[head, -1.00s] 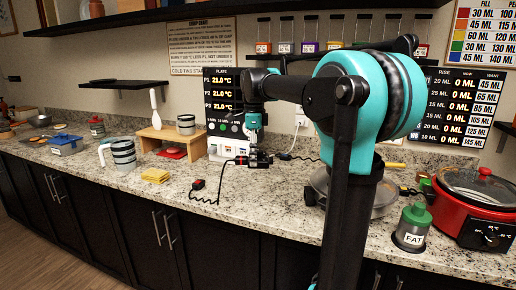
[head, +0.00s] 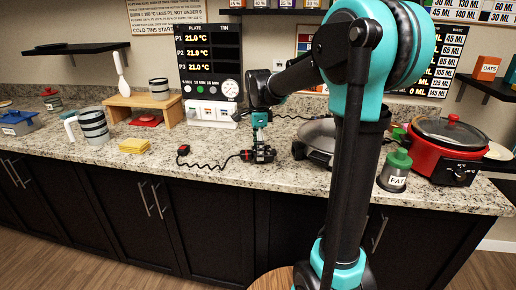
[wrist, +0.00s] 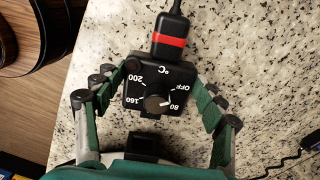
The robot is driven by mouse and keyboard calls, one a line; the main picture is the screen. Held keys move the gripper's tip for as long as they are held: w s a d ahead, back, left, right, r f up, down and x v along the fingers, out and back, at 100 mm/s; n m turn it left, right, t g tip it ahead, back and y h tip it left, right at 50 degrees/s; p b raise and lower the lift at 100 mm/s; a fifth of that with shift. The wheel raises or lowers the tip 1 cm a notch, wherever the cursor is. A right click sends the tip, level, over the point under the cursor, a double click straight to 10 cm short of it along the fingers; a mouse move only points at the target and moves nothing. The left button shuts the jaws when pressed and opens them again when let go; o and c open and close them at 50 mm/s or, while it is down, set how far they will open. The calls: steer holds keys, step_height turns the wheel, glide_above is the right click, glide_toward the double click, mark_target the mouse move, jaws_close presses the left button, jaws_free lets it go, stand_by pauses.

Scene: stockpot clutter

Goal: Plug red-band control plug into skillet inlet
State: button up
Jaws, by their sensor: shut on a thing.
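The red-band control plug (wrist: 160,85) is a black box with a temperature dial and a red band at its cord end. My gripper (wrist: 158,88) is shut on it, with green-padded fingers on both sides in the wrist view. In the head view my gripper (head: 260,154) is low over the counter, and the plug (head: 246,155) shows at its left, mostly hidden.
A black cord (head: 208,165) runs left along the granite counter to a red-and-black piece (head: 183,150). A FAT canister (head: 396,170) and a red slow cooker (head: 442,146) stand to the right. A yellow sponge (head: 134,146) lies left. The counter's front edge is close.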

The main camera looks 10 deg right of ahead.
mark_target(273, 151)
steer(key=shift+w+d, duration=0.1)
steer(key=shift+d, duration=2.7)
steer(key=shift+d, duration=1.3)
steer(key=o, duration=1.4)
